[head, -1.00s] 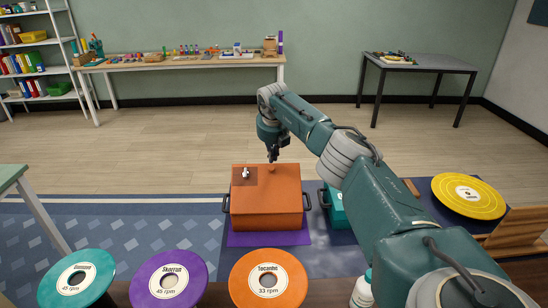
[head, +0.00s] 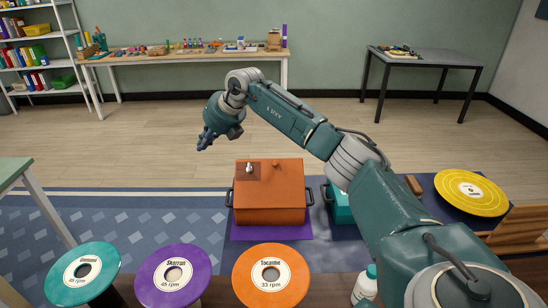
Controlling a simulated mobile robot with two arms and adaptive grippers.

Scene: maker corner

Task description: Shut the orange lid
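The orange box (head: 270,207) stands on a purple mat, with dark handles at its left and right sides. Its orange lid (head: 290,177) appears to lie flat on top, with no gap that I can see. A small knob is near the lid's back edge. A brown square with a small white object (head: 249,169) is at the lid's left. My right gripper (head: 205,140) is in the air behind and left of the box, apart from the lid, pointing down-left. Its finger opening is too small to judge. My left gripper is not in view.
A teal box (head: 341,212) stands just right, partly hidden by my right arm. Teal (head: 83,273), purple (head: 172,275) and orange (head: 271,275) discs stand in front. A yellow disc (head: 470,193) is at right. The floor behind the box is clear.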

